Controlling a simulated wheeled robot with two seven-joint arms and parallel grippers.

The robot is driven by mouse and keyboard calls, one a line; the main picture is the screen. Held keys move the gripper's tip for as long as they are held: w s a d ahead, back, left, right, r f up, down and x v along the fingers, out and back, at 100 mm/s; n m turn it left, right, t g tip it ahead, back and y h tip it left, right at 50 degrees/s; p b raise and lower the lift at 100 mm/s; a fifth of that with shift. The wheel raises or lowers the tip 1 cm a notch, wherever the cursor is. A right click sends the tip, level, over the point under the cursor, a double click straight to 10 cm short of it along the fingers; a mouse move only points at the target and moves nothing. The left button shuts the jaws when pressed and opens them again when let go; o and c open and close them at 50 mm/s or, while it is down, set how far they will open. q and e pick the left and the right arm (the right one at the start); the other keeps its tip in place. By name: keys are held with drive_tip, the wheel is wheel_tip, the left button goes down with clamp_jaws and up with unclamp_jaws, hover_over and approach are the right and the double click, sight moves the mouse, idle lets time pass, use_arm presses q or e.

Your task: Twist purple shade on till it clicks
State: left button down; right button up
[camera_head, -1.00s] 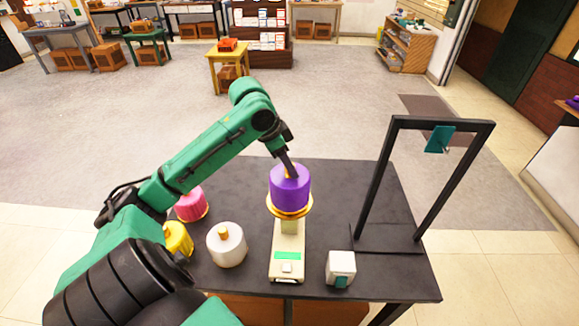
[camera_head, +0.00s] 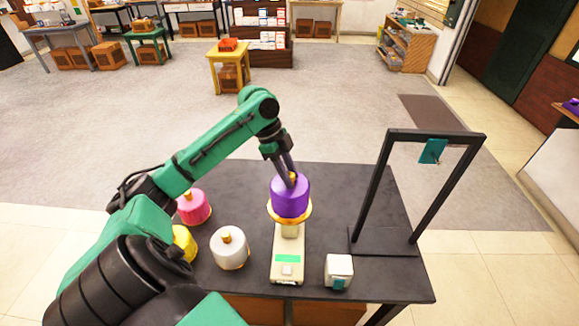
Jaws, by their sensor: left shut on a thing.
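The purple shade (camera_head: 290,198) sits upright at the gold ring (camera_head: 274,215) on top of the cream stand (camera_head: 287,256), which has a green panel on its front. My left gripper (camera_head: 291,179) reaches down from above and is shut on the gold knob at the top of the shade. Whether the shade is fully seated on the ring cannot be told. A pink shade (camera_head: 194,207), a yellow shade (camera_head: 184,243) partly hidden by my left arm, and a white shade (camera_head: 229,249) stand on the table to the left. My right gripper is not in view.
The dark table (camera_head: 330,185) has a black frame (camera_head: 437,137) with a teal tag (camera_head: 432,151) on its right side. A small white box (camera_head: 339,270) stands at the front right. The table behind the stand is clear.

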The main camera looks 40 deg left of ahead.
use_arm(q)
drive_tip(key=m+p, duration=0.1)
drive_tip(key=m+g+p, duration=0.1)
drive_tip(key=shift+r+m, duration=0.25)
drive_tip(key=shift+m, duration=0.05)
drive_tip(key=shift+f+m+g+p, duration=0.2)
drive_tip(key=shift+m+g+p, duration=0.35)
drive_tip(key=shift+m, duration=0.55)
unclamp_jaws()
